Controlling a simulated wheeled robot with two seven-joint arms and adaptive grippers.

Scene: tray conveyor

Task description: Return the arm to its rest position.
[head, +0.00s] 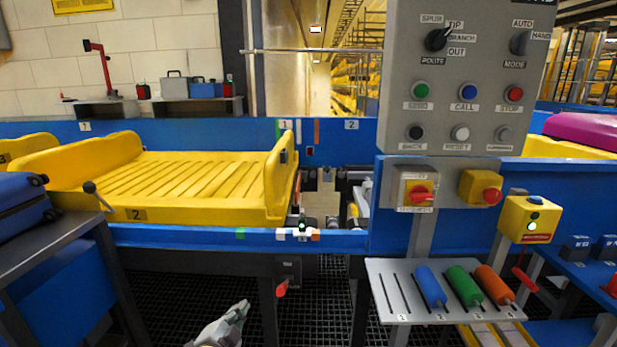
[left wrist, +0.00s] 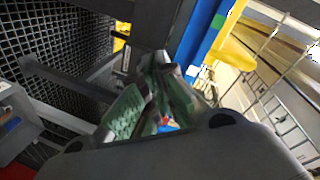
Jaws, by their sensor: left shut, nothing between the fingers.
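My left gripper (head: 240,310) shows at the bottom of the head view, low in front of the conveyor and apart from it. Its fingers are together and hold nothing. In the left wrist view the green-padded fingers (left wrist: 155,100) meet in the middle of the picture, with the blue conveyor rail and dark frame beyond them. My right gripper is in neither view.
A grey control panel (head: 470,75) stands at the right. Below it a grey shelf (head: 385,285) holds blue, green and orange cylinders. A table (head: 50,245) with a blue suitcase (head: 22,212) is at the left.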

